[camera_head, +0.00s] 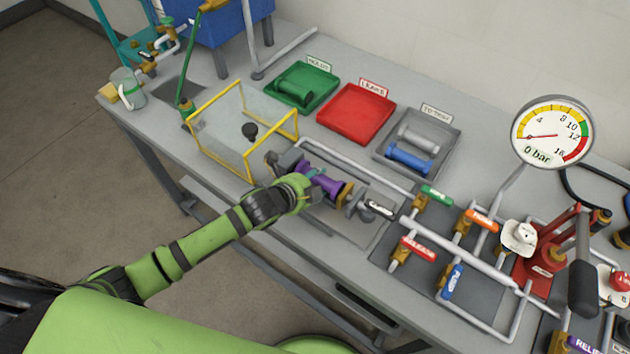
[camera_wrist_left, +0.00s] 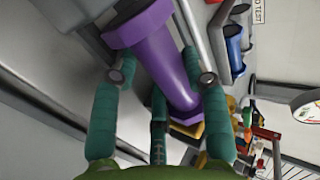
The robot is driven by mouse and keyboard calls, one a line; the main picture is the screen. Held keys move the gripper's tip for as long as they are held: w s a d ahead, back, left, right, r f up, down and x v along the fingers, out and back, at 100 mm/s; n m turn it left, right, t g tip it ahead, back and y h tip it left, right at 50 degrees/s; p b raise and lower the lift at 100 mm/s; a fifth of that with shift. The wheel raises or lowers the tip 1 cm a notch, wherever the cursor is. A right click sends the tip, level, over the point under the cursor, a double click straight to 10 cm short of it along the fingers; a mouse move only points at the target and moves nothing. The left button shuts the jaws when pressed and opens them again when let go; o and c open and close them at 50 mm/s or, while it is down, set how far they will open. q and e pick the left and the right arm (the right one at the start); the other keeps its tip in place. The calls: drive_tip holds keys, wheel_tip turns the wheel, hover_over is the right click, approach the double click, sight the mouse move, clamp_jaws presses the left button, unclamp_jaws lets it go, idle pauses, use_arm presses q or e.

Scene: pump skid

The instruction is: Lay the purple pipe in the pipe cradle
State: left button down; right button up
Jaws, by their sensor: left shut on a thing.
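The purple pipe (camera_head: 329,187) is a flanged tube at the middle of the bench in the head view. It runs large across the left wrist view (camera_wrist_left: 160,60). My left gripper (camera_head: 313,178) is shut on it, with teal fingers on both sides of the pipe in the left wrist view (camera_wrist_left: 165,75). The pipe lies in line between a grey block (camera_head: 290,160) and a brass fitting (camera_head: 345,194), in the cradle area. Whether it rests on the cradle or hangs just above it I cannot tell; the gripper hides the contact. My right gripper is not in view.
A yellow-framed clear guard (camera_head: 222,142) stands left of the pipe. Behind are a green tray (camera_head: 322,101) holding a green pipe, an empty red tray (camera_head: 356,113), and a grey tray (camera_head: 446,131) with grey and blue pipes. Labelled valves and a gauge (camera_head: 552,131) stand right.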

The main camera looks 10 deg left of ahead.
use_arm(q)
drive_tip(key=shift+a+f, duration=0.2)
drive_tip(key=shift+f, duration=0.1)
